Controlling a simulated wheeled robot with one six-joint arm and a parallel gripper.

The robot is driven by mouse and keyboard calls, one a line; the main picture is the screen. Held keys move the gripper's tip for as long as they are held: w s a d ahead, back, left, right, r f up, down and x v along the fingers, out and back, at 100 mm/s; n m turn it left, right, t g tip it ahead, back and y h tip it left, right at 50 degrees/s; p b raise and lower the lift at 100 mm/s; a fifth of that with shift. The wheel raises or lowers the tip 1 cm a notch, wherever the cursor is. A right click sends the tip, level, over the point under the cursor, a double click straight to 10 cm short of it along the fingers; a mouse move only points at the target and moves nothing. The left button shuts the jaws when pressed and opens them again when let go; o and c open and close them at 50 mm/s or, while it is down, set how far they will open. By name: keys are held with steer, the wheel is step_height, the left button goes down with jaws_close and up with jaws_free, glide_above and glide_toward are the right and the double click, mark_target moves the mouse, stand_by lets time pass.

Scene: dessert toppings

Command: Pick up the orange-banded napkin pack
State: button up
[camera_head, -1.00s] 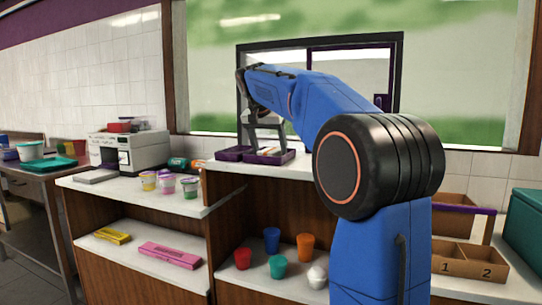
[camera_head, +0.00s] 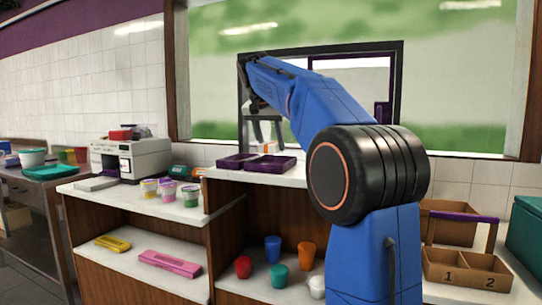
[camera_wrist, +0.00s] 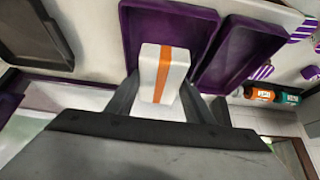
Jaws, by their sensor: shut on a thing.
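The napkin pack (camera_wrist: 166,70) is white with an orange band across it. In the wrist view it sits between the two fingers of my gripper (camera_wrist: 160,92), which is shut on it. The pack is above or beside two purple trays, the left tray (camera_wrist: 135,18) and the right tray (camera_wrist: 235,50); no other pack shows in them. In the head view my gripper (camera_head: 267,138) is above the purple trays (camera_head: 275,165) on the counter; the pack is small and hard to make out there.
Lidded cups (camera_head: 190,195) and a white machine (camera_head: 130,157) stand left of the trays. Coloured cups (camera_head: 243,266) and a pink box (camera_head: 169,263) sit on the lower shelves. A numbered wooden caddy (camera_head: 467,268) stands at right. A window frame (camera_head: 385,80) is behind my arm.

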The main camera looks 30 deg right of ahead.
mark_target(271, 143)
step_height(271, 143, up, 13)
stand_by(0.5)
steer(key=shift+r, duration=0.1)
